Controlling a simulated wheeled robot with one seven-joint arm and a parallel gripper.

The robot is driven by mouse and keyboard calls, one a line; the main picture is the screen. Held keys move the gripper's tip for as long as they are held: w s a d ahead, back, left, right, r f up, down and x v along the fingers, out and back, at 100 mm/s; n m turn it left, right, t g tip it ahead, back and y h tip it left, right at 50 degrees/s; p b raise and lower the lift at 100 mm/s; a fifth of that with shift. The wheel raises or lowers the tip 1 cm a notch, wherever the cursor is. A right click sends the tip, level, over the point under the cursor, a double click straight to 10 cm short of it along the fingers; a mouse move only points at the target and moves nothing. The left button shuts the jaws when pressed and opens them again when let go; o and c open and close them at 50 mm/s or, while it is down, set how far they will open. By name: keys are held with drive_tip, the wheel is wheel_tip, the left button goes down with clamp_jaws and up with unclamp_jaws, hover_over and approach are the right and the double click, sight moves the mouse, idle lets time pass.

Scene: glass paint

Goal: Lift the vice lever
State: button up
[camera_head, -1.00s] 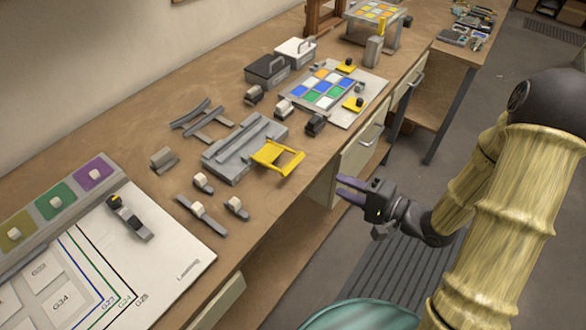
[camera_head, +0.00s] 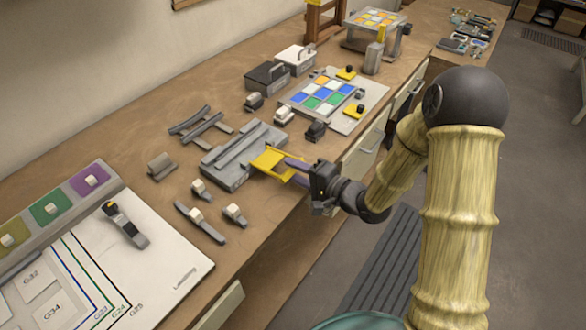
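The vice (camera_head: 236,160) is a grey block on the workbench with long bars across its top. Its yellow lever (camera_head: 268,160) is a flat frame-like handle, sticking out from the vice's right side toward the bench's front edge. My gripper (camera_head: 294,171) is at the outer end of the lever.
Small clamps (camera_head: 234,214) and a grey rail frame (camera_head: 200,127) lie around the vice. A colored tile board (camera_head: 322,96) and two boxes (camera_head: 267,76) stand behind. A white template board (camera_head: 140,255) lies at the front left. Drawers (camera_head: 364,150) line the bench front.

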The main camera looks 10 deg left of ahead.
drive_tip(key=shift+w+a+f, duration=0.1)
drive_tip(key=shift+w+a, duration=0.15)
drive_tip(key=shift+a, duration=0.35)
clamp_jaws()
